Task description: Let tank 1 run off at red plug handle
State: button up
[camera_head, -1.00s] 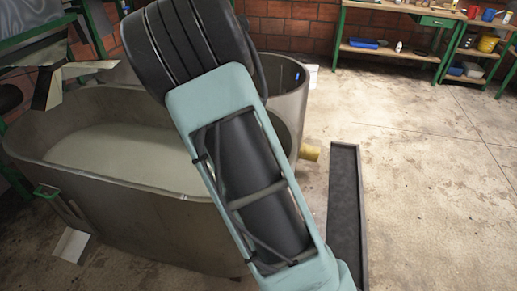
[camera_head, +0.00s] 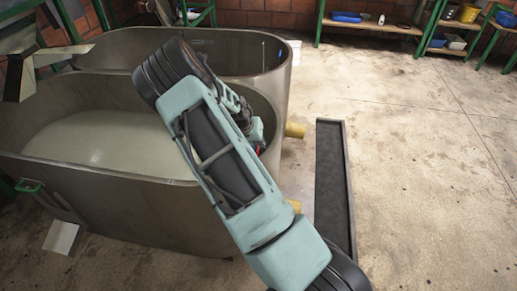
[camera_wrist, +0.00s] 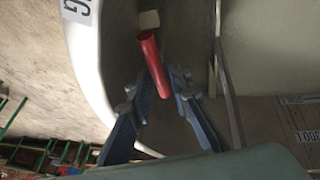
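Two grey metal tanks stand side by side in the head view: a near tank (camera_head: 110,205) with pale liquid (camera_head: 95,140) in it and a back tank (camera_head: 225,45). The red plug handle (camera_wrist: 153,65) shows in the wrist view as a slanted red bar. A bit of red also shows beside my arm at the tanks' right end in the head view. My gripper (camera_wrist: 166,74) is open, with its blue fingers a little apart. The handle's lower end lies between them in the picture; I cannot tell whether they touch it.
Yellow outlet pipes (camera_head: 296,130) stick out at the tanks' right end. A long dark floor channel (camera_head: 333,190) lies beside them. Green-framed shelves (camera_head: 370,27) stand at the back. The floor on the right is clear.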

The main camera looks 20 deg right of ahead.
jog(key=shift+x, duration=1)
jog(key=shift+c, duration=0.2)
grip_shut()
